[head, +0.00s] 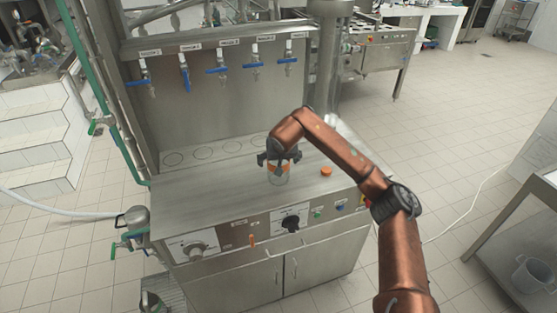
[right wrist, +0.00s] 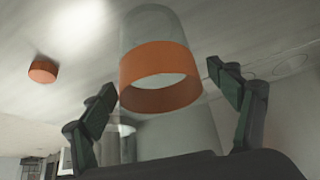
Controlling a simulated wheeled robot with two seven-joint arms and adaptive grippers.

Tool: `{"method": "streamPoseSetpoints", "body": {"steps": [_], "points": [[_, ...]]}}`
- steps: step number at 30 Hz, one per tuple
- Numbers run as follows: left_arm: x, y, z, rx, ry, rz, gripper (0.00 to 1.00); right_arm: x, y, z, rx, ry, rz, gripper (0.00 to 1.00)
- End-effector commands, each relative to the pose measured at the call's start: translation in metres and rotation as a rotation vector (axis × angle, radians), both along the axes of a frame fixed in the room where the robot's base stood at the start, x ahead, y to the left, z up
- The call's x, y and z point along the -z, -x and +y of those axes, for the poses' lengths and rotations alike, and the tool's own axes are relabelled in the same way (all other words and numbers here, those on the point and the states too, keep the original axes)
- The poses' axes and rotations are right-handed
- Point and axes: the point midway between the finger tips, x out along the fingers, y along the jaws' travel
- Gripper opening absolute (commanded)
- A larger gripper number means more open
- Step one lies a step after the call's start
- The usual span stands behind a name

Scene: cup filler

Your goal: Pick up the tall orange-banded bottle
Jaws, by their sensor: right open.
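The orange-banded bottle (head: 279,176) is clear, with a wide orange band, and stands upright on the steel counter. It also shows in the right wrist view (right wrist: 160,65). My right gripper (head: 279,158) is over the bottle's upper part, reaching in from the right and partly hiding it. In the right wrist view my open right gripper (right wrist: 161,81) has a finger on each side of the band. A gap shows between the right-hand finger and the bottle; the left-hand finger is very close, and contact there cannot be told. My left gripper is out of view.
A small orange disc (head: 326,171) lies on the counter (head: 225,193) right of the bottle. Several blue-handled taps (head: 219,70) hang from the panel behind, above a row of marked circles. The counter left of the bottle is clear.

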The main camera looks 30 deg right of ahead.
Motion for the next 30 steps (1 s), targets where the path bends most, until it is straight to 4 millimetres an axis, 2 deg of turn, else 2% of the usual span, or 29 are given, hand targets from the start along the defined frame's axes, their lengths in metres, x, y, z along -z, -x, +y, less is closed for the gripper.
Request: {"method": "streamPoseSetpoints", "body": {"steps": [2,5,16,22,30], "points": [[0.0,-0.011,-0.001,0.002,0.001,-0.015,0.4,0.0,0.0,-0.001,0.001,0.0,0.0,0.82],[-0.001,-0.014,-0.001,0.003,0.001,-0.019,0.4,0.0,0.001,-0.001,0.001,0.0,0.0,0.77],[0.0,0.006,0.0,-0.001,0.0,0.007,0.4,0.0,0.001,0.0,0.001,0.0,0.0,0.51],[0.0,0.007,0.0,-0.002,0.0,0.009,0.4,0.0,0.001,0.0,0.001,0.0,0.0,0.37],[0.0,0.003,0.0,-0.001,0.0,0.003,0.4,-0.002,0.0,0.0,0.001,0.0,-0.001,0.37]]}}
